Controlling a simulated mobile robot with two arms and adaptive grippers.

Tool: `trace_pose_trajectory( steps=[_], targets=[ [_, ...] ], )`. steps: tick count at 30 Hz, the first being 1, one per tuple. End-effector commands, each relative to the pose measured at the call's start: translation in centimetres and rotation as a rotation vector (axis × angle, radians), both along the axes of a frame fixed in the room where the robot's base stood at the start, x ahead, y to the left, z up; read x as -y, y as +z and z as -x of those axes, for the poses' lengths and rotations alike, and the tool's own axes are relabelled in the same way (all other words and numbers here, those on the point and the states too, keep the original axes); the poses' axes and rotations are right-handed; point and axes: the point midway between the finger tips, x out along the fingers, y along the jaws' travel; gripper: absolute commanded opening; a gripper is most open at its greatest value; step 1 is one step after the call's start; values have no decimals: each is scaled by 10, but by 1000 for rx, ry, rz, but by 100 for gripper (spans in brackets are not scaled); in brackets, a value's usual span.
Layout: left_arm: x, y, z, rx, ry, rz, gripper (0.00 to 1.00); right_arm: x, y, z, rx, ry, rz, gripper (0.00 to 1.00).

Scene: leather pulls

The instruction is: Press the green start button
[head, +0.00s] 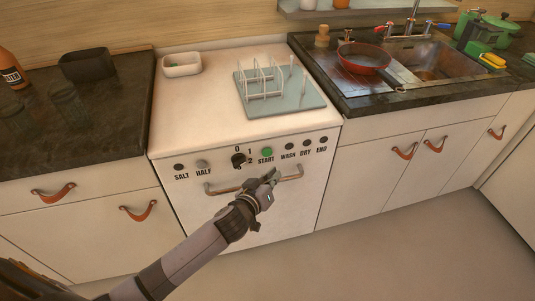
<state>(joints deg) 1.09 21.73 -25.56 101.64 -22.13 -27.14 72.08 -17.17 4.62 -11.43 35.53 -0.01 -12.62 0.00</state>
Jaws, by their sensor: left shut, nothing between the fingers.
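The green start button (267,152) is on the white front panel of the dishwasher (224,164), above the printed word START. My left gripper (275,173) is shut and empty. Its fingertips show just below and slightly right of the button, over the door handle's area; I cannot tell how far they are from the panel. The button is fully visible. My right gripper is not in view.
A bar handle (292,174) crosses the dishwasher door behind my left gripper. A dish rack (262,80) and a white bowl (182,65) stand on top. A red pan (363,57) sits by the sink.

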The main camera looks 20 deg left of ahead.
Motion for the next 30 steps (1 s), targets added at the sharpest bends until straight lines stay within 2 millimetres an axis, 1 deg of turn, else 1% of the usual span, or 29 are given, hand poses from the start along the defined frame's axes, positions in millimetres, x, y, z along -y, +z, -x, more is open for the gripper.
trace_pose_trajectory(
  steps=[1, 3, 10, 15, 30],
  targets=[
    [-5, 0, -7, 2, 1, -4, 0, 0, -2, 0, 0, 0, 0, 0],
    [-11, 0, -15, 2, 1, -4, 0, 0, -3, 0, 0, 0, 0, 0],
    [-22, 0, -32, 0, 2, -2, 0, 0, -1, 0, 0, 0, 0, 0],
    [-25, 0, -36, -1, 1, 1, 0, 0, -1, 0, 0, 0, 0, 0],
    [-25, 0, -36, -1, 1, 1, 0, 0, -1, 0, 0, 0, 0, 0]
  ],
)
